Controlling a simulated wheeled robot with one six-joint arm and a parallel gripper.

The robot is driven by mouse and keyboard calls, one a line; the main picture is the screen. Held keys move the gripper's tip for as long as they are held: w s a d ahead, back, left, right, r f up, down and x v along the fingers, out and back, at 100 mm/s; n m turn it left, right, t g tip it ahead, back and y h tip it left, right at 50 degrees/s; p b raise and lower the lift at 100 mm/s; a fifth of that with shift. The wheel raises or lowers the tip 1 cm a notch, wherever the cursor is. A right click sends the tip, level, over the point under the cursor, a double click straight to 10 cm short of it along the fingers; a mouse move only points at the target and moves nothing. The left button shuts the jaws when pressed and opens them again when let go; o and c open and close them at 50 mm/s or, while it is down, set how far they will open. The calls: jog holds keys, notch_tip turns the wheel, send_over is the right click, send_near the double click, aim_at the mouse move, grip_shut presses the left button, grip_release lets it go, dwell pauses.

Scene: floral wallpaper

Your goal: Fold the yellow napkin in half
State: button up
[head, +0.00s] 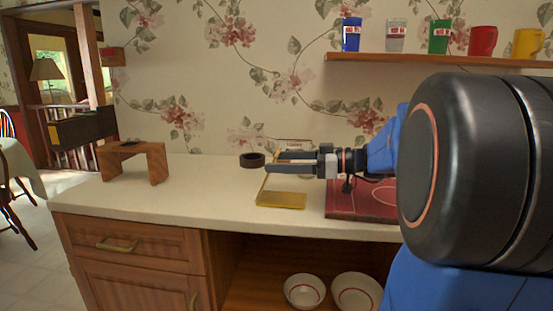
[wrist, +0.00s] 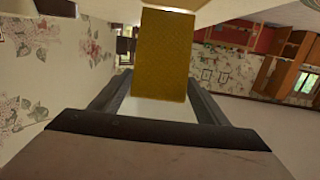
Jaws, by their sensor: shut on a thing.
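The yellow napkin (head: 282,200) shows near the middle of the white counter, with its near part lying flat. A thin yellow edge rises along its left side toward my gripper (head: 274,161). My gripper reaches in from the right, level above the counter, and is shut on the napkin. Its fingers still stand some way apart in the picture. In the wrist view the napkin (wrist: 165,50) is a yellow-brown panel between the dark fingers. The gripper hides part of the napkin's far side, so I cannot tell its full shape.
A red board (head: 362,205) lies on the counter to the right, below my arm. A wooden stand (head: 132,162) is at left. Clear counter lies between stand and napkin.

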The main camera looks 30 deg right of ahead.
jog(key=shift+s+d+f, duration=0.6)
jog(key=shift+d+f, duration=0.05)
jog(key=o, duration=0.7)
jog(key=shift+d, duration=0.1)
jog(key=v, duration=1.7)
jog(key=shift+s+d, duration=0.1)
